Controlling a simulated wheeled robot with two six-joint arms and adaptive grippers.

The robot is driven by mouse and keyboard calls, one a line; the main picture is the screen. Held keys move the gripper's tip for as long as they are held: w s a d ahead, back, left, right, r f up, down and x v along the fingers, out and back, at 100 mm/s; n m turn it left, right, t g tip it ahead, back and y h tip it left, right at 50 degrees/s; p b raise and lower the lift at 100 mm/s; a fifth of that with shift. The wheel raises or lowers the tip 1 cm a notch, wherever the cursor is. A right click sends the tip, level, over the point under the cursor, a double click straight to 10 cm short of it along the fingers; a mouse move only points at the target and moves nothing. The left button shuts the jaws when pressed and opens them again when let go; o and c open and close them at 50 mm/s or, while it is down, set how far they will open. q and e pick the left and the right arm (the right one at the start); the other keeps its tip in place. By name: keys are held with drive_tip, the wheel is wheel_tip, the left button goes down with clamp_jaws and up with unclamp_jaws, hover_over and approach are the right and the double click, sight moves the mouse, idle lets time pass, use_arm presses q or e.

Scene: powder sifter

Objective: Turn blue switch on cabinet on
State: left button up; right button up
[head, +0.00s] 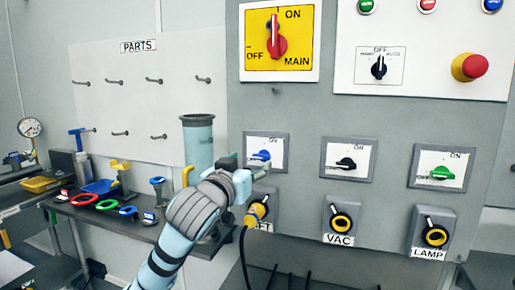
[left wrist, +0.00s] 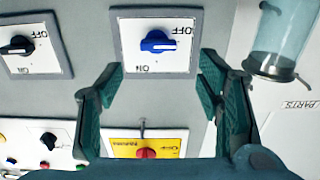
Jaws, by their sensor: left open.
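The cabinet (head: 290,110) is grey and carries three small switches in a row. The blue switch (head: 261,155) is the left one of the row, on a white plate in a grey frame. In the left wrist view the blue switch (left wrist: 157,41) shows upside down, its handle lying sideways, with OFF and ON printed on the plate. My left gripper (head: 238,172) is in front of the cabinet, just left of and below the blue switch. In the left wrist view its fingers (left wrist: 161,78) are open and apart, with the switch beyond and between them, untouched. My right gripper is not in view.
A black switch (head: 346,163) and a green switch (head: 443,173) sit to the right. Plugs sit below, including a yellow one (head: 257,212). A clear cylinder (head: 198,145) stands left of the gripper, near a shelf with coloured parts. A red main switch (head: 276,42) is above.

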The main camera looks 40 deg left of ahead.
sight(260, 157)
use_arm(q)
drive_tip(key=x, duration=0.7)
drive_tip(key=shift+d+f, duration=0.15)
drive_tip(key=shift+f, duration=0.05)
drive_tip(key=shift+s, duration=0.1)
drive_tip(key=c, duration=1.2)
